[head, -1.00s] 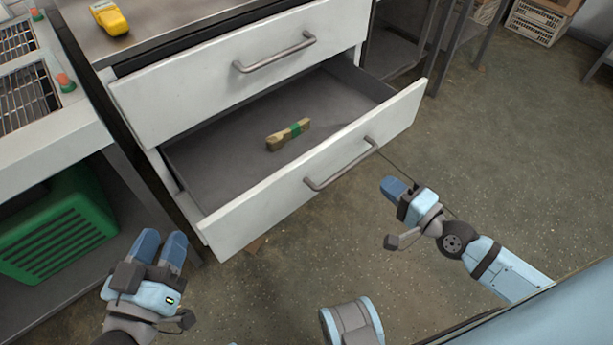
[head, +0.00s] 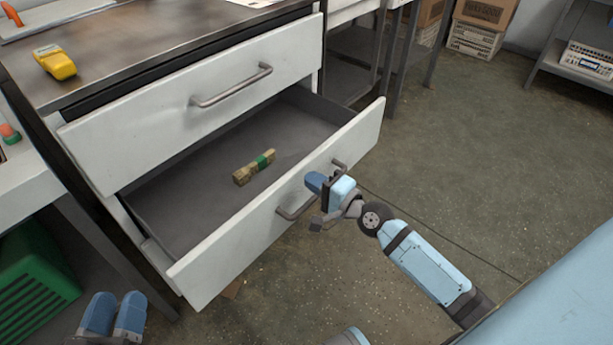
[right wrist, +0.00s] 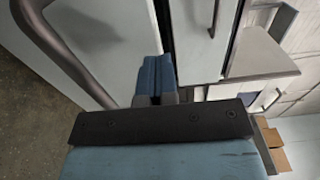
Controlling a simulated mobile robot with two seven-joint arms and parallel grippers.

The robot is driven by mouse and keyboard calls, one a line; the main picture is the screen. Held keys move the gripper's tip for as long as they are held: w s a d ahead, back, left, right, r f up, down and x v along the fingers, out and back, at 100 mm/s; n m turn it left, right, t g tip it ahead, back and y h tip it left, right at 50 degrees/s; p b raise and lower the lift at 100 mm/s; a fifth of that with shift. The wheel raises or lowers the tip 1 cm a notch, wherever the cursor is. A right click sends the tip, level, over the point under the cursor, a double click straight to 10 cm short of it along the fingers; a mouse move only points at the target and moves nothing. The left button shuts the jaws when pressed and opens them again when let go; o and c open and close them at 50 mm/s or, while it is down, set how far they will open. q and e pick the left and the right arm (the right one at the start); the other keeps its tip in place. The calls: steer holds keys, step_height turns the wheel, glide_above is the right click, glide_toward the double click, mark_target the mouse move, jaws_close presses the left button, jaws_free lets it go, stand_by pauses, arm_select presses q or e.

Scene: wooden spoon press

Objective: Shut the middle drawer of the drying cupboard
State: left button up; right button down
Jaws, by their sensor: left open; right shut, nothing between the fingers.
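The drying cupboard has a white top drawer (head: 205,100) with a grey bar handle. The drawer below it (head: 215,262), which I take as the middle one, stands well open with its grey inside showing. Its bar handle (head: 284,212) is partly hidden behind my right gripper. My right gripper (head: 314,182) is shut and empty at the outer face of this drawer front; I cannot tell if it touches. In the right wrist view its fingers (right wrist: 155,76) are close together beside white panels. My left gripper (head: 114,314) is open and empty, low at the left, away from the drawer.
A banded bundle (head: 254,167) lies inside the open drawer. A yellow device (head: 54,61) lies on the cupboard's dark top. A green crate (head: 35,275) stands at the left. Cardboard boxes are at the back.

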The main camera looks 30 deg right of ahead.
mark_target(303, 174)
steer(key=shift+x, duration=1.15)
arm_select(q)
steer(key=shift+f, duration=0.25)
arm_select(e)
steer(key=shift+w+a, duration=0.2)
steer(key=shift+w, duration=0.3)
arm_select(q)
steer(key=f+b, duration=0.1)
steer(key=f+g, duration=0.1)
steer(key=f+b, duration=0.1)
steer(key=shift+s+d+f+g+b, duration=0.15)
steer(key=shift+d+f+g+b, duration=0.1)
steer(key=shift+g+b, duration=0.15)
arm_select(e)
steer(key=x, duration=2.5)
steer(key=shift+w, duration=0.2)
steer(key=shift+d+r, duration=0.1)
steer(key=shift+r, duration=0.2)
